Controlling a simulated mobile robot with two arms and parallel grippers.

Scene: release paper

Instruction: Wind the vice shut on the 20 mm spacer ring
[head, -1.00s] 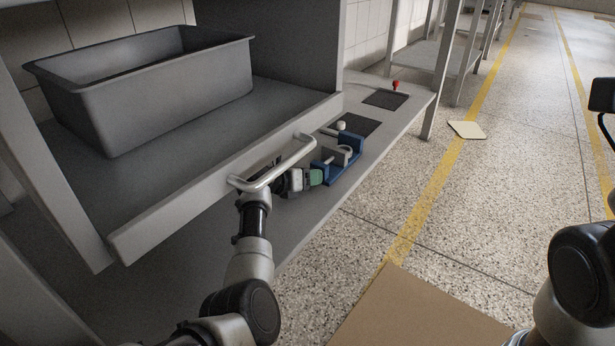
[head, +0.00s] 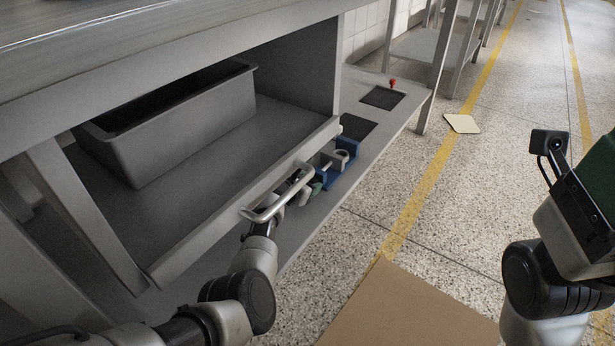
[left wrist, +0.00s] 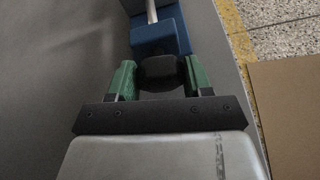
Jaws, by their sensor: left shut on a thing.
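The blue vice (head: 349,172) sits on the low grey bench, just beyond the drawer front. A pale grey ring (head: 342,155) shows at its grey jaw, probably the spacer ring; whether the jaws touch it cannot be told. In the left wrist view the blue vice body (left wrist: 160,38) lies straight ahead with a pale rod above it.
Dark mats (head: 382,97) and a red-topped item (head: 392,84) lie farther along the bench (head: 405,112).

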